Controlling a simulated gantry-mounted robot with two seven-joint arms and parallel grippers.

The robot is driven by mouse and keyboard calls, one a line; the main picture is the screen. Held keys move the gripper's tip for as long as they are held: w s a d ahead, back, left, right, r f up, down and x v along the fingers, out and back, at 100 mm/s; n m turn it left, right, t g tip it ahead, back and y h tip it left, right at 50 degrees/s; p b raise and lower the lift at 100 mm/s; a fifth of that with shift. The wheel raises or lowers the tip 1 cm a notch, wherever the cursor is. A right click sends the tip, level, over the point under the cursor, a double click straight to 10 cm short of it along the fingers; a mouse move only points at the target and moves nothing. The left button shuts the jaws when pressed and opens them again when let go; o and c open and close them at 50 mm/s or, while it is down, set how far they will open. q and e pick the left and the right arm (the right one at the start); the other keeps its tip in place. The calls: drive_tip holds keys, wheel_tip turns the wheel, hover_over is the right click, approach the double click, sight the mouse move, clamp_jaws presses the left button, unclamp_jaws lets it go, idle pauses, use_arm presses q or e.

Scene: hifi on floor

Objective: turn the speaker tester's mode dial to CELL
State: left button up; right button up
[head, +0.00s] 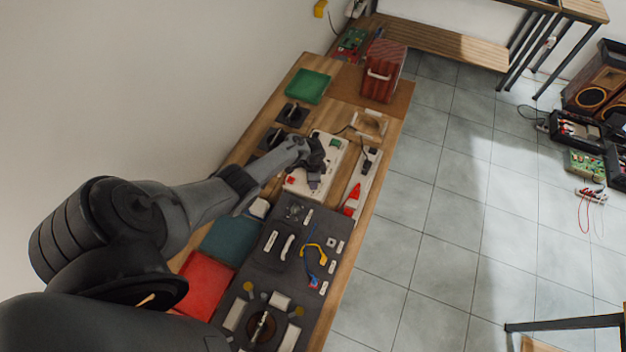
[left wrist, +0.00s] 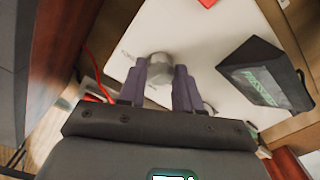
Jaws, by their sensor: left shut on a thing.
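The speaker tester is a white panel (head: 300,188) lying flat on the wooden bench in the head view. It also fills the middle of the left wrist view (left wrist: 205,45). Its mode dial (left wrist: 160,62) is a round grey knob, seen in the left wrist view. My left gripper (head: 316,168) reaches over the panel from the left. Its two fingers (left wrist: 161,82) are closed on the dial, one on each side. The markings around the dial are too small and blurred to read. The fingers hide the dial in the head view. My right gripper is not in view.
A dark box with a green display (left wrist: 265,80) stands on the panel beside the dial. A dark grey mat (head: 310,218) with small parts lies nearer on the bench. A red case (head: 383,72) stands at the far end.

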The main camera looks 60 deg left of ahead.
use_arm(q)
drive_tip(key=shift+m, duration=0.5)
drive_tip(key=o, duration=1)
drive_tip(key=shift+o, duration=0.2)
drive_tip(key=shift+r+p, duration=0.3)
drive_tip(key=shift+r, duration=0.2)
wheel_tip(320, 180, up, 10)
drive_tip(key=p, duration=0.3)
drive_tip(key=shift+p, duration=0.35)
drive_tip(key=shift+f, duration=0.1)
